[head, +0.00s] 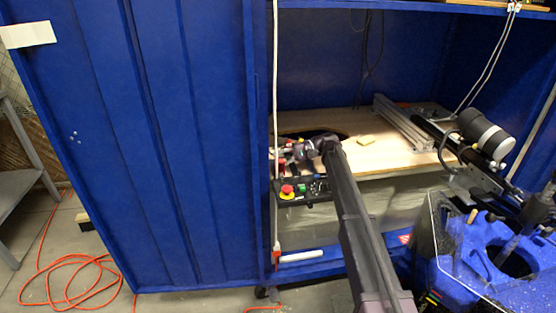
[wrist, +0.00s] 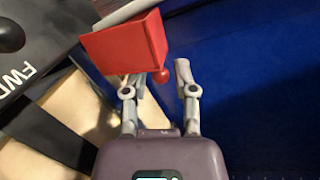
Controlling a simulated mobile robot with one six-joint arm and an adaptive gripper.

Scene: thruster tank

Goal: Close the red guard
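The red guard (wrist: 125,45) is a box-like red cover with a small round red knob (wrist: 160,77) at its lower right corner, in the upper left of the wrist view. A grey bar (wrist: 127,14) runs along its top edge. My gripper (wrist: 160,85) is open, with its fingers apart and nothing held. The knob appears between the two fingertips. The left fingertip overlaps the guard's lower edge; I cannot tell whether they touch. In the head view my gripper (head: 284,155) is by the control panel, where the guard is small and mostly hidden.
A black panel marked FWD (wrist: 30,65) lies left of the guard. A red mushroom button (head: 287,189) sits on the control box below my gripper. A blue cabinet door (head: 190,140) stands close on the left. A wooden board (head: 385,150) lies behind and right.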

